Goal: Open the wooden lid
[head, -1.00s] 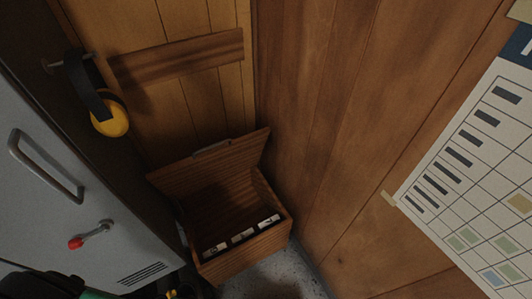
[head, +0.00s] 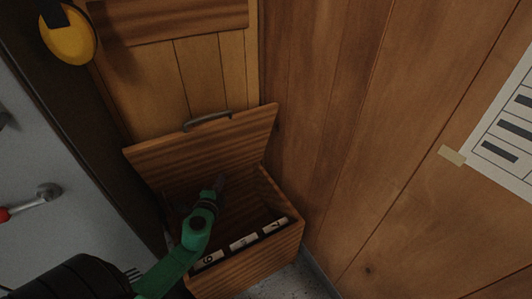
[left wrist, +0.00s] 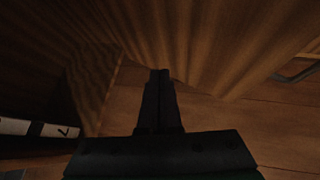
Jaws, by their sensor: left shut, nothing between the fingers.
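The wooden lid (head: 210,143) stands raised and tilted back at the rear of the wooden box (head: 262,262), with a grey handle (head: 207,121) at its top edge. My left gripper (head: 220,183) is shut and empty, in front of the lid's inner face and over the box opening. In the left wrist view the shut fingers (left wrist: 160,80) point toward the wood of the lid (left wrist: 200,40); I cannot tell whether they touch it. The handle also shows in the left wrist view (left wrist: 297,68), at the right. My right gripper is not in view.
White numbered labels (head: 243,242) line the box's front inside. Wood-panelled walls (head: 340,120) enclose the box at the back and right. Yellow ear defenders (head: 70,38) hang at the upper left.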

